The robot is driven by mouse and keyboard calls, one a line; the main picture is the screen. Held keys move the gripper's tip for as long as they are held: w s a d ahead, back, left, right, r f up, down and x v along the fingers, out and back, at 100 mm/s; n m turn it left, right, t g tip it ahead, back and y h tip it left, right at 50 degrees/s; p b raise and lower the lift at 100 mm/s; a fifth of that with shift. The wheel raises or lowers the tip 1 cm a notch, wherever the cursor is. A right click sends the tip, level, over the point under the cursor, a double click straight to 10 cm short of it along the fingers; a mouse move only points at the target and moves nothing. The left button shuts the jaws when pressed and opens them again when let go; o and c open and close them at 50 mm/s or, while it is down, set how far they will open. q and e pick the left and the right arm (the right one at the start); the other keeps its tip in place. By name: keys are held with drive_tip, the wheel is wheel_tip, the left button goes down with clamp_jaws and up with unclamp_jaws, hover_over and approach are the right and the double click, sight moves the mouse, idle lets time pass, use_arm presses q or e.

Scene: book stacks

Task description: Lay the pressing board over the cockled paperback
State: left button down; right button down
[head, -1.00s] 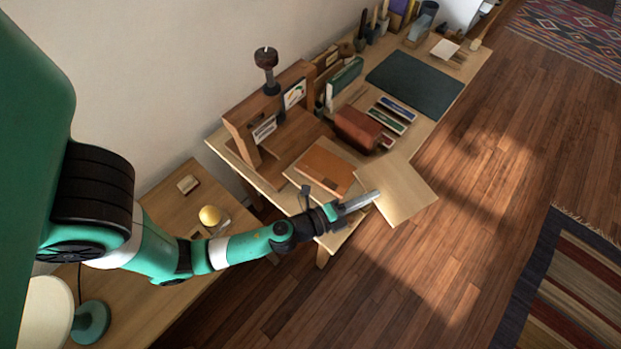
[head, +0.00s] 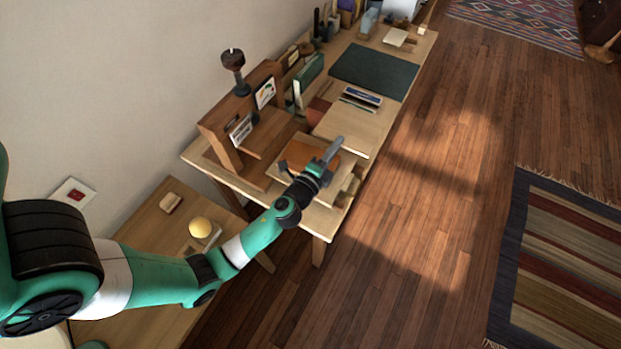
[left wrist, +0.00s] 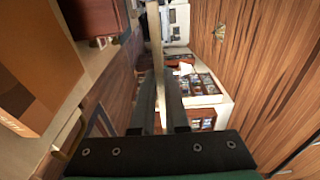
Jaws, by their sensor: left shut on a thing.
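The orange-brown paperback (head: 296,153) lies on a pale board at the near end of the desk; my left gripper partly covers it in the head view. Its orange cover also shows at the left of the left wrist view (left wrist: 22,112). My left gripper (head: 334,150) is shut on the pressing board (head: 350,128), a pale wooden panel beyond the paperback. In the left wrist view the board shows edge-on as a thin pale strip (left wrist: 158,65) between the fingers. The board appears raised and does not cover the paperback. My right gripper is not in view.
A red-brown block (head: 317,111) is partly hidden by the board. A dark green mat (head: 375,72) lies farther along the desk. Open floor lies to the right.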

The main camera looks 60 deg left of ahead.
use_arm(q)
drive_tip(key=s+f, duration=0.1)
drive_tip(key=s+d+f+b, duration=0.1)
drive_tip(key=s, duration=0.1)
drive_tip(key=s+f+b, duration=0.1)
drive_tip(key=s, duration=0.1)
drive_tip(key=shift+d+f, duration=0.35)
drive_tip(key=shift+d, duration=0.05)
drive_tip(key=s+f+b, duration=0.2)
drive_tip(key=f+b, duration=0.1)
drive_tip(key=shift+s+d, duration=0.2)
drive_tip(key=shift+d, duration=0.2)
drive_tip(key=shift+s+d+f, duration=0.15)
drive_tip(key=shift+s+f, duration=0.05)
drive_tip(key=shift+s, duration=0.2)
drive_tip(key=f+b, duration=0.3)
drive_tip(key=f, duration=0.1)
drive_tip(key=shift+s+d+b, duration=0.1)
drive_tip(key=shift+s+b, duration=0.3)
drive_tip(key=shift+w+r, duration=0.1)
drive_tip(key=c, duration=1.4)
unclamp_jaws()
drive_tip(key=shift+f, duration=0.25)
drive_tip(key=shift+o, duration=0.9)
